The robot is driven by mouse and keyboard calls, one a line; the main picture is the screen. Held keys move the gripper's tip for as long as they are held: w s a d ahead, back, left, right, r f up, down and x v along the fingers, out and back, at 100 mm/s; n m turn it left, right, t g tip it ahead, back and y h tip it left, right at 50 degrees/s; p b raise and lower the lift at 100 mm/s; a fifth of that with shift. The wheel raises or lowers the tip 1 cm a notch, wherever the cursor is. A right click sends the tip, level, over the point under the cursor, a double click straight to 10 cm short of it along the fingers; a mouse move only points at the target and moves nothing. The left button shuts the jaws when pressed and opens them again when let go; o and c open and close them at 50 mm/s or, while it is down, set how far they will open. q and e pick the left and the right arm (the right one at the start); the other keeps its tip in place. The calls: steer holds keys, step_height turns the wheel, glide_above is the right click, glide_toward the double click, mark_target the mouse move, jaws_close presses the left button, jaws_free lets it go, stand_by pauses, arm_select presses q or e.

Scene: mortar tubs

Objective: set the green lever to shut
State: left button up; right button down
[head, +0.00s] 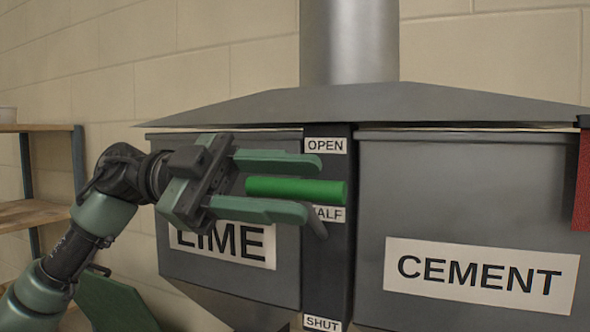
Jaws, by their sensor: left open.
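The green lever (296,190) is a bright green bar lying level across the dark vertical strip (327,262) between the two bins. It stands just above the HALF label (329,214), below the OPEN label (325,146) and well above the SHUT label (322,323). My left gripper (298,187) comes in from the left and is open. One finger is above the lever and the other below it, with visible gaps on both sides. The lever's left end is near the gripper's palm. My right gripper is not in view.
The grey LIME bin (285,288) is behind my left arm, its sign partly covered. The grey CEMENT bin (460,195) stands to the right. A metal hood (370,104) with a pipe is above both. A red cloth (582,180) hangs at far right; a wooden shelf (30,212) is at left.

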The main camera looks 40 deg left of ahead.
arm_select(q)
steer(key=shift+w+d, duration=0.1)
steer(key=shift+d, duration=0.4)
jaws_close()
stand_by(1.1)
